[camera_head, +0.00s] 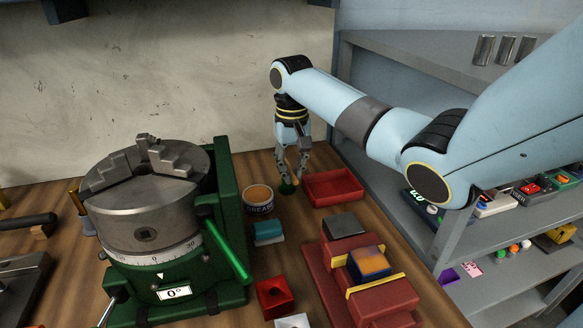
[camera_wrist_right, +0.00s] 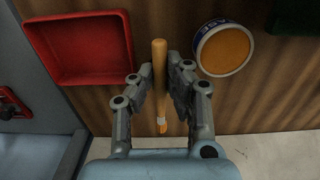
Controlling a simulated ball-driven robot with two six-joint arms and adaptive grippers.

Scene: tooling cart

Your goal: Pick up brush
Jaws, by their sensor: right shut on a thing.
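The brush (camera_wrist_right: 160,60) shows in the right wrist view as a slim wooden handle with a pale band and an orange-tan end near the palm. My right gripper (camera_wrist_right: 162,88) is shut on it, one finger on each side. In the head view my right gripper (camera_head: 292,178) points down near the back edge of the wooden top, between the grease tin and the red tray. There the brush is mostly hidden by the fingers. My left gripper is in neither view.
The red tray (camera_head: 309,195) and the grease tin (camera_head: 247,204) flank the gripper closely. A large chuck (camera_head: 143,208) on a green base stands left. A red vise (camera_head: 318,267) stands in front. A wall rises behind.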

